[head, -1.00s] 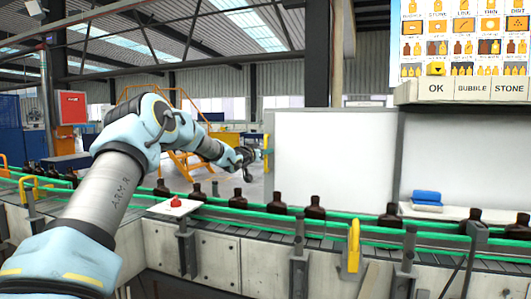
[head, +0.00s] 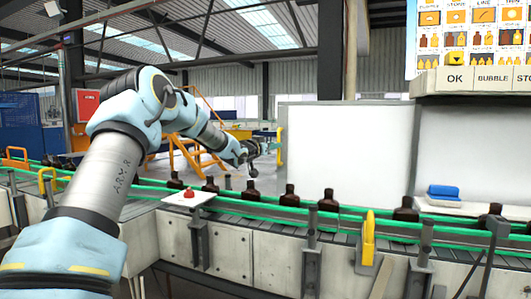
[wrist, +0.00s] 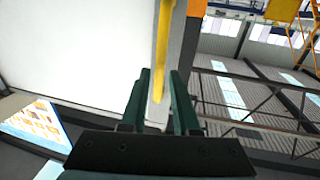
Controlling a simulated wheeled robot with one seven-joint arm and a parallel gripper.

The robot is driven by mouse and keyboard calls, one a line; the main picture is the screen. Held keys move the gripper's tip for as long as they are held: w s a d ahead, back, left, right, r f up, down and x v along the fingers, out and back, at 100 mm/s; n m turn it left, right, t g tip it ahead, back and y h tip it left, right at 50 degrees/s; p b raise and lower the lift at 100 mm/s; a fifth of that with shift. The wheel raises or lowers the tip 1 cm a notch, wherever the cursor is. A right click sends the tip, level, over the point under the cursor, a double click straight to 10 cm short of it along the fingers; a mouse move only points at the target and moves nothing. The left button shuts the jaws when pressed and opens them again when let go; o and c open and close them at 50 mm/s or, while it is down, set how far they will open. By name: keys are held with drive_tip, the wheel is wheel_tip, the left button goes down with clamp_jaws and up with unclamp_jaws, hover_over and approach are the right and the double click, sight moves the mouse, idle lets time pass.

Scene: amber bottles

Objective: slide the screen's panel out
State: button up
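The screen's white panel (head: 345,150) stands upright behind the conveyor in the head view. A yellow handle (head: 280,146) runs vertically at its left edge. In the wrist view the white panel (wrist: 75,45) fills the left, and the yellow handle (wrist: 163,45) runs down toward the space between my fingers. My gripper (wrist: 160,105) is open, its two dark green fingers apart. The handle's lower end shows between the fingertips in the picture; whether it lies within their reach, I cannot tell. In the head view my gripper (head: 252,157) is small, left of the handle.
The conveyor with green rails (head: 270,199) and several amber bottles (head: 290,196) runs in front of the panel. A red button (head: 189,194) sits on its near side. A picture board with an OK button (head: 455,79) hangs at upper right. A blue block (head: 443,191) lies on a ledge.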

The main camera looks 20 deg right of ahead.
drive_tip(key=b+v, duration=0.2)
drive_tip(key=v, duration=0.4)
drive_tip(key=shift+a, duration=0.25)
drive_tip(key=shift+s, duration=0.2)
